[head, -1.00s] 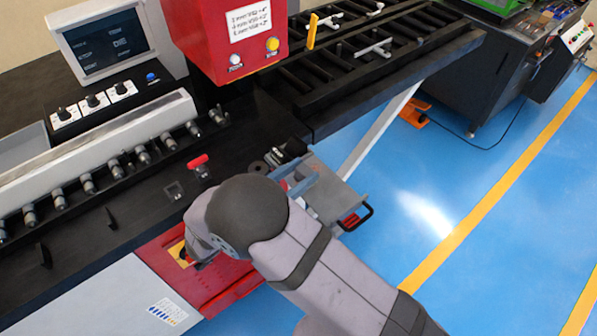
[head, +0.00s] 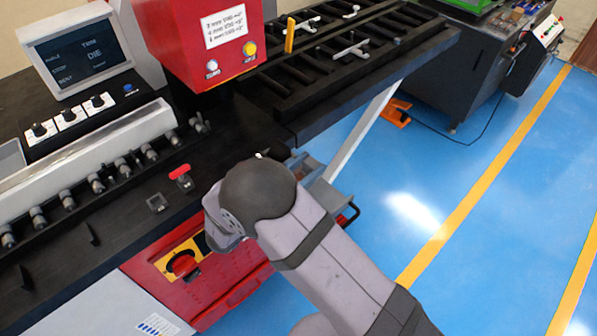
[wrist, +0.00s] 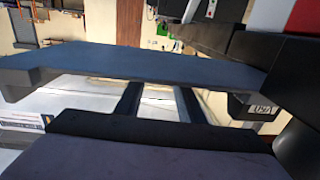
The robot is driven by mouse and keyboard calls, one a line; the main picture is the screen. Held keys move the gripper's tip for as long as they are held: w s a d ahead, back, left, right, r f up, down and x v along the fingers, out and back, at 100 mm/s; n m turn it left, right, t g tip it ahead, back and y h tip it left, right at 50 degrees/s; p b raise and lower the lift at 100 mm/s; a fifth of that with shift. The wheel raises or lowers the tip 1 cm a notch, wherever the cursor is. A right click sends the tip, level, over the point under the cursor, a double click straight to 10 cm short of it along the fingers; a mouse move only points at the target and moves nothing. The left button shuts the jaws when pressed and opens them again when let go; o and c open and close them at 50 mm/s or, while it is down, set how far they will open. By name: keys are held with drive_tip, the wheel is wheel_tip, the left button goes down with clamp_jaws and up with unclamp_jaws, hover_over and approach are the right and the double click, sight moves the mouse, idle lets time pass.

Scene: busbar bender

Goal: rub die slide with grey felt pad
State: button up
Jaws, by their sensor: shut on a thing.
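My gripper shows in the wrist view (wrist: 160,98) as two dark bars, shut on what I take to be the grey felt pad. A wide, flat blue-grey slab (wrist: 150,66) lies across their far ends; I cannot tell whether it is the pad or part of the gripper. In the head view my rounded wrist hides the gripper and what it holds, low beside the front edge of the black machine bed (head: 130,212). I cannot pick out the die slide for certain; the area behind my wrist is hidden.
The red press head (head: 200,40) hangs over the bed. A small red handle (head: 180,172) stands up left of my wrist. A red knob (head: 182,263) sits on the yellow plate below. A tray (head: 325,185) is partly hidden behind my arm.

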drive_tip(key=x, duration=0.2)
drive_tip(key=shift+w+d, duration=0.1)
drive_tip(key=shift+d, duration=0.2)
drive_tip(key=shift+w+a+v, duration=0.15)
drive_tip(key=shift+v, duration=2.3)
drive_tip(key=shift+w+a+v, duration=0.1)
drive_tip(key=shift+a+v, duration=0.05)
drive_tip(key=shift+v, duration=2.25)
drive_tip(key=shift+s+a+r, duration=0.15)
drive_tip(key=shift+a, duration=0.1)
wheel_tip(320, 180, up, 8)
drive_tip(key=p, duration=0.5)
drive_tip(key=shift+p, duration=0.4)
